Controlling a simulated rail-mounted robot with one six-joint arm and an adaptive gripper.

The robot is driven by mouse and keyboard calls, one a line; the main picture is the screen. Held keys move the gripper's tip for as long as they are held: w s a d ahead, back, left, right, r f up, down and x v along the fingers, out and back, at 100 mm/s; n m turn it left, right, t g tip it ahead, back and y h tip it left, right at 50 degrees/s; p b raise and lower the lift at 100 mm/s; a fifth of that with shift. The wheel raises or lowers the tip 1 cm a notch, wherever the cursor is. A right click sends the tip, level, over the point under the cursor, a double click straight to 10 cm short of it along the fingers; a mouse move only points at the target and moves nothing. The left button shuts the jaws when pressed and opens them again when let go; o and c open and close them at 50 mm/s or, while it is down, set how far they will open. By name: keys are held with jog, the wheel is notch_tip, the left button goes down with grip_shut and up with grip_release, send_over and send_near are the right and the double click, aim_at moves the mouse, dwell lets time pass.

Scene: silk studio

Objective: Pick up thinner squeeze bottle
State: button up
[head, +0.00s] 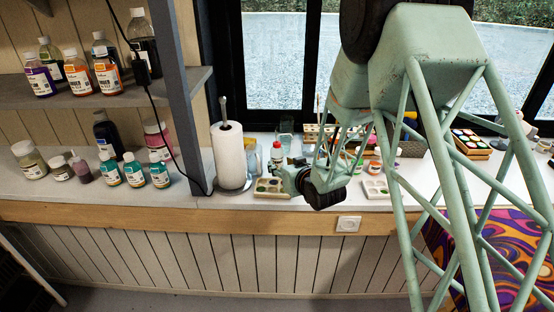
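A small squeeze bottle with a red cap (277,155) stands upright at the back of the white counter, right of the paper towel roll. I take it to be the thinner bottle; its label is too small to read. My arm reaches down from the upper right to the counter. My gripper (287,177) is at the end of the dark wrist, close in front of and just right of the bottle's lower part. The bottle's base is partly hidden. The fingers are too small and overlapped to show whether they are open, shut, or touching the bottle.
A paper towel roll (230,155) stands left of the bottle. A paint palette (270,188) lies below the gripper, another palette (375,187) to the right. A glass jar (286,136) stands behind. Several paint bottles fill the left shelves. A black cable (152,110) hangs at left.

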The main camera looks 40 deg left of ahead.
aim_at(280, 154)
jog(key=shift+a, duration=0.1)
dwell(0.3)
jog(key=shift+b+x, duration=0.6)
jog(key=shift+x, duration=2)
jog(key=shift+r, duration=0.1)
jog(key=c, duration=0.4)
jog(key=shift+r, duration=0.1)
jog(key=shift+w+r+p, duration=0.1)
jog(key=shift+r+p, duration=0.45)
jog(key=shift+r, duration=1.15)
jog(key=s+d, duration=0.3)
jog(key=d, duration=0.1)
jog(key=s+d+r+p, duration=0.1)
jog(key=s+d, duration=0.6)
jog(key=d, duration=0.1)
jog(key=shift+s+r, duration=0.2)
jog(key=shift+s, duration=0.1)
